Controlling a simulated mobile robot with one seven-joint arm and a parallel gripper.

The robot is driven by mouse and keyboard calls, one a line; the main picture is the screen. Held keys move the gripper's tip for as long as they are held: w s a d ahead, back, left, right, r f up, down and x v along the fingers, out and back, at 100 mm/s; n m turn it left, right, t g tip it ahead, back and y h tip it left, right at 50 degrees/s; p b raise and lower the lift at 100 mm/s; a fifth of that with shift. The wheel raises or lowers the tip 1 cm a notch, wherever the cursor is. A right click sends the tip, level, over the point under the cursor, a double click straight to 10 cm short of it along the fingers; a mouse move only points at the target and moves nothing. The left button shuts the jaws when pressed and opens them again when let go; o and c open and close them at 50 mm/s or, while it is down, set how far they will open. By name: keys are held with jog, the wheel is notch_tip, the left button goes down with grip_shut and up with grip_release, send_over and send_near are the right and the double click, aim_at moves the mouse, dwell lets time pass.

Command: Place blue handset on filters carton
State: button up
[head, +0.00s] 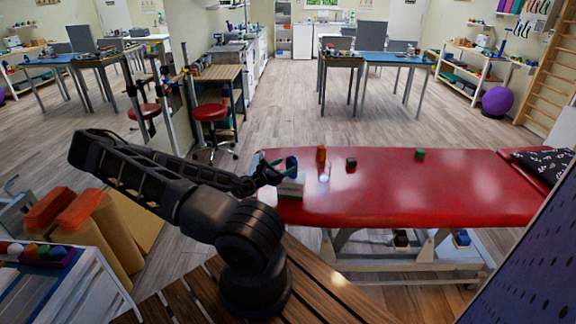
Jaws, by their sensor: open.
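My gripper (271,174) is at the left end of the red treatment table, open, at the end of my black arm. A small dark blue item (291,163), which looks like the blue handset, stands right beside the fingertips. The blue item appears to be on or just behind the box top; I cannot tell which. The fingers partly cover this spot, and contact is too small to make out.
The red treatment table (440,190) also carries an orange bottle-like item (321,154), a small dark block (351,163) and a green block (420,154). A patterned pillow (546,160) lies at its right end. The table's middle right is clear. A red stool (209,113) stands behind.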

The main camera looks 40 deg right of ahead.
jog(key=shift+a, duration=0.4)
